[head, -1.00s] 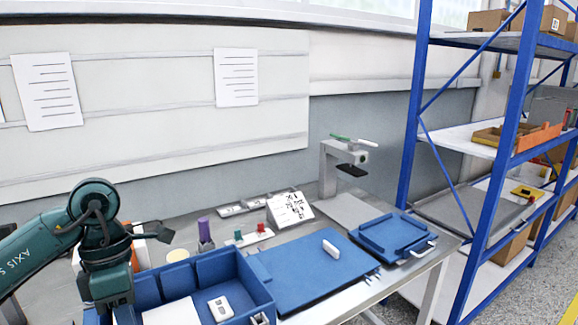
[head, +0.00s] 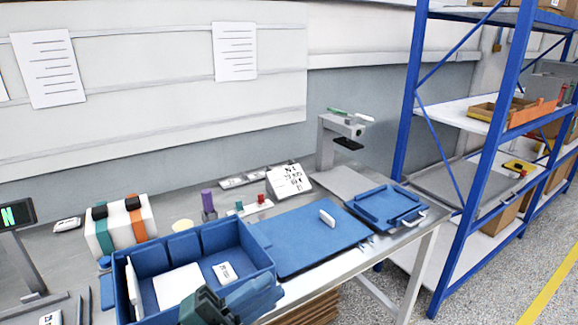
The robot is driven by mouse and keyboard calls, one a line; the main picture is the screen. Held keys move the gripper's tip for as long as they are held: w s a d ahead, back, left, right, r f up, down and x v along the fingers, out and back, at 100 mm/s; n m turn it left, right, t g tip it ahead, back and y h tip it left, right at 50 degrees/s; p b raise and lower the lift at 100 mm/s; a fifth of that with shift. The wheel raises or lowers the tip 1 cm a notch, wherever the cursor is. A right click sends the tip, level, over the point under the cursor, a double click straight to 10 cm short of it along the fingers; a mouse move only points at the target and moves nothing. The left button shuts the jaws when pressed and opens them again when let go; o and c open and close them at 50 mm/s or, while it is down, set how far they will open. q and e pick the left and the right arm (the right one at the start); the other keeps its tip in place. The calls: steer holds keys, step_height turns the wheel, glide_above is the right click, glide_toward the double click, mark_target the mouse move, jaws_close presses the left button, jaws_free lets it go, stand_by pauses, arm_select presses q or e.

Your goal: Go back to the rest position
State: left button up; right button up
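A small white breaker-like part (head: 224,271) lies in the right part of the bin. Another small white piece (head: 327,218) stands on the blue mat (head: 295,245).
A test stand (head: 325,150) stands behind the mat, with a blue tray (head: 385,206) to its right. A white box with orange and green bands (head: 120,226) and a small display (head: 15,217) are at left. Blue shelving (head: 403,150) rises at right.

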arm_select(q)
steer(key=a+f+n+t+y+p, duration=0.1)
steer(key=a+f+n+t+y, duration=0.25)
steer(key=f+n+y, duration=0.55)
steer(key=a+f+n+t+y, duration=0.35)
steer(key=f+n+y, duration=0.25)
steer(key=n, duration=0.4)
steer(key=s+a+f+n+g+y, duration=0.2)
steer(key=s+f+n+g, duration=0.3)
steer(key=s+f, duration=0.4)
step_height(320, 180, down, 2)
steer(key=shift+s+a+f+g+y, duration=0.1)
steer(key=shift+s+a+g+y, duration=0.25)
steer(key=shift+a+g, duration=0.3)
